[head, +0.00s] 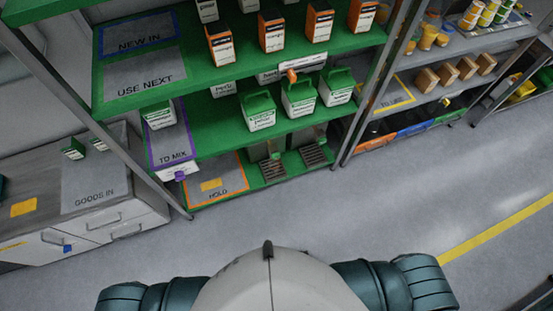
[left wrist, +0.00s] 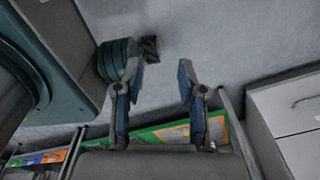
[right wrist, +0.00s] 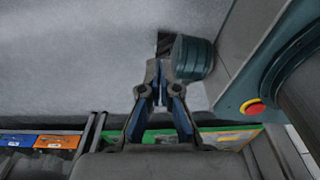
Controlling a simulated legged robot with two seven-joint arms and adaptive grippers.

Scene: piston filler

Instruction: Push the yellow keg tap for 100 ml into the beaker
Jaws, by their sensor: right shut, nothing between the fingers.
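I cannot make out a yellow keg tap or a beaker in any view. In the head view, white jugs with green handles (head: 261,112) stand on the middle green shelf. An orange item (head: 291,76) shows near the edge above them. Small objects stand by dark slatted trays (head: 273,170) on the bottom shelf, too small to tell. In the left wrist view my left gripper (left wrist: 160,72) is open and empty, over grey floor. In the right wrist view my right gripper (right wrist: 160,68) is shut with nothing in it. Neither gripper shows in the head view.
A grey bench (head: 84,225) with drawers stands at the left. Another rack holds yellow jars and brown boxes (head: 426,78) at the upper right. Grey shelf posts (head: 376,85) bound the green shelves. Open floor (head: 430,185) lies at the right.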

